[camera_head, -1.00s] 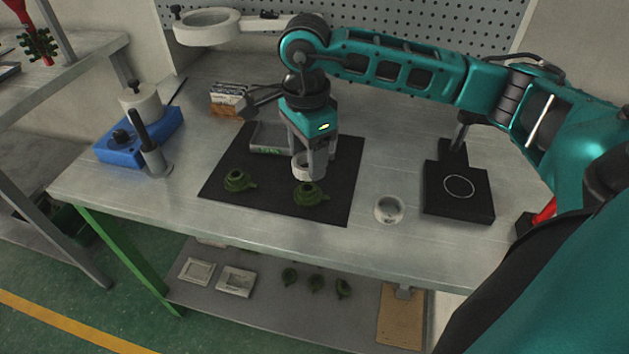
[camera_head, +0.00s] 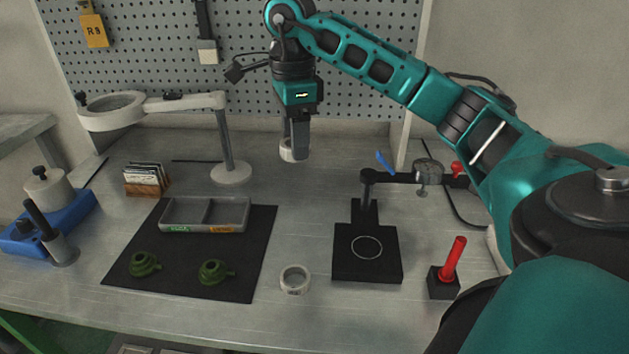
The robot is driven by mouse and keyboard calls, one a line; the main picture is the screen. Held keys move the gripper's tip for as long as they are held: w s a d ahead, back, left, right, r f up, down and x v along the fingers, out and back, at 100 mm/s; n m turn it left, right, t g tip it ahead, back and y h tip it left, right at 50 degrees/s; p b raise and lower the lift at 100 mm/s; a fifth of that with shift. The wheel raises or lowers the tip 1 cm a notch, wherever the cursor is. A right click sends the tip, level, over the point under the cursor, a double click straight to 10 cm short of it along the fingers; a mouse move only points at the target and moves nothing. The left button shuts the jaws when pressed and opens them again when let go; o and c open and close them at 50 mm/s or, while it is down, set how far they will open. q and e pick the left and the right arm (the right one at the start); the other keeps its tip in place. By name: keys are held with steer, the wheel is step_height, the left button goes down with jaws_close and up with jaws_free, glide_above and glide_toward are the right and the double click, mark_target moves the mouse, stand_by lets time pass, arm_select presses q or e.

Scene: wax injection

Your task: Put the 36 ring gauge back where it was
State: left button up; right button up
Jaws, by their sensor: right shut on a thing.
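My right gripper (camera_head: 299,148) is shut on a pale ring gauge (camera_head: 287,155) and holds it up above the rear of the bench, in front of the pegboard. A second pale ring gauge (camera_head: 295,280) lies flat on the bench between the black mat and the black gauge stand (camera_head: 367,266). It has small dark marks on its front that I cannot read, so I cannot tell which ring is the 36. My left gripper is not in view.
The black mat (camera_head: 190,278) carries two green parts (camera_head: 144,264) (camera_head: 215,272) and a grey divided tray (camera_head: 205,213). A magnifier lamp (camera_head: 231,172) stands behind it. A dial gauge (camera_head: 428,173) overhangs behind the stand; a red-handled tool (camera_head: 453,260) stands at right. Bench behind the lone ring is clear.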

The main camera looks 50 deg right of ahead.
steer(key=b, duration=0.2)
glide_toward(303, 231)
steer(key=shift+f+b, duration=0.8)
steer(key=shift+b, duration=0.15)
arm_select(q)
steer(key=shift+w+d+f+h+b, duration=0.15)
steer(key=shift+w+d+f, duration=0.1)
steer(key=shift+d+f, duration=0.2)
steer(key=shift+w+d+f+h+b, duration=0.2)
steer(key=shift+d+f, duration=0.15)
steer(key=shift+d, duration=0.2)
arm_select(e)
steer(key=shift+f, duration=2.1)
steer(key=shift+f, duration=0.1)
steer(key=o, duration=0.7)
steer(key=shift+f, duration=0.15)
steer(key=o, duration=0.5)
